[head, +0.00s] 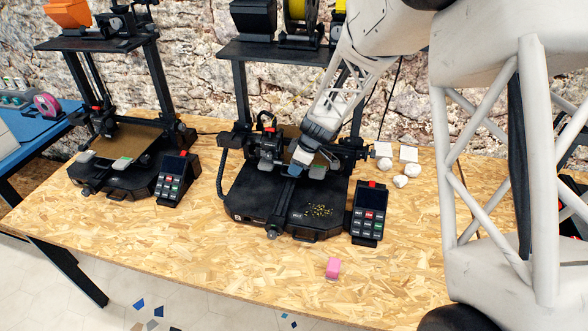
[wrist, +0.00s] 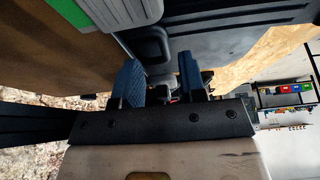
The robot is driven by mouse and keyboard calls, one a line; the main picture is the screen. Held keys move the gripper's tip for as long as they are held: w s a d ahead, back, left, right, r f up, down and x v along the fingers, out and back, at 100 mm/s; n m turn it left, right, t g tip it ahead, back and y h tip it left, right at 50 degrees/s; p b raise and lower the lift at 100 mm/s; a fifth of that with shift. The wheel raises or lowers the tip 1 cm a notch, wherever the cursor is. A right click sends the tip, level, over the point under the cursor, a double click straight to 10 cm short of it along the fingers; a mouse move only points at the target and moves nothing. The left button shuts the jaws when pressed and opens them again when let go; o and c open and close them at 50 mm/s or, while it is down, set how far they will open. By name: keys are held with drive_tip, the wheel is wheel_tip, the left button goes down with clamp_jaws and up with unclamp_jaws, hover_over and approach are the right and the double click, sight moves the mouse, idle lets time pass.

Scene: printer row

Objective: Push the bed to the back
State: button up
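The middle printer (head: 285,205) has its bed (wrist: 50,55) far back on the base, mostly hidden behind my arm in the head view. In the wrist view the bed is a brown plate at the upper left with a green label (wrist: 70,12). My gripper (head: 297,164) is at the bed's front edge. In the wrist view its two blue fingers (wrist: 160,78) are apart, with nothing clearly held; contact with the knob cannot be told.
Yellow bits (head: 319,210) lie on the base in front of the bed. A keypad unit (head: 369,213) stands at its right. A second printer (head: 118,180) stands at the left. White pieces (head: 400,181) lie behind the keypad.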

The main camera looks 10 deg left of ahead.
drive_tip(key=shift+v, duration=2.6)
drive_tip(key=shift+r, duration=0.15)
drive_tip(key=s+r, duration=0.3)
drive_tip(key=r, duration=0.2)
drive_tip(key=shift+r, duration=0.35)
drive_tip(key=shift+r, duration=0.1)
